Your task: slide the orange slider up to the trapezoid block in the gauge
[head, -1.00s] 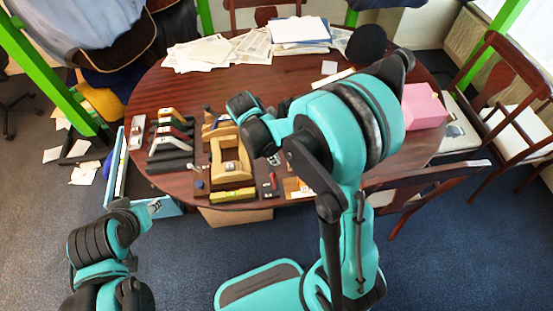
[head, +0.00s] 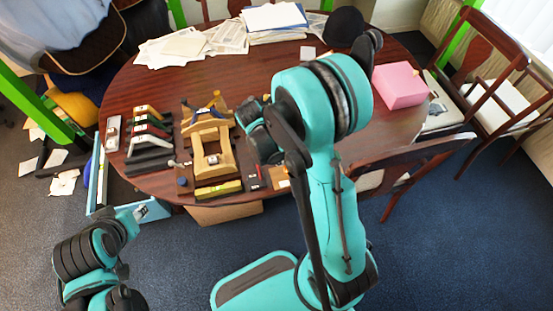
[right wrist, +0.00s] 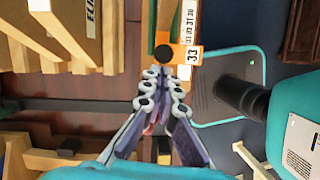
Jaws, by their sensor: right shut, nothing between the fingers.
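The orange slider (right wrist: 180,54), with a black knob and the number 33 beside it, sits on a white numbered scale (right wrist: 191,20) in the right wrist view. My right gripper (right wrist: 160,78) is shut and empty, its fingertips right at the slider's near edge; I cannot tell if they touch it. In the head view my wrist hides these fingers. A pale wooden frame (head: 212,150) stands on the table left of my right wrist. I cannot pick out the trapezoid block for sure. My left gripper (head: 148,210) is low at the left, off the table, its fingers unclear.
Black and coloured bars (head: 150,140) lie left of the wooden frame. A yellow level (head: 218,190) lies in front of it. A pink box (head: 400,85) is at the right, papers (head: 190,43) at the back. Wooden pieces (right wrist: 65,30) crowd the wrist view's left.

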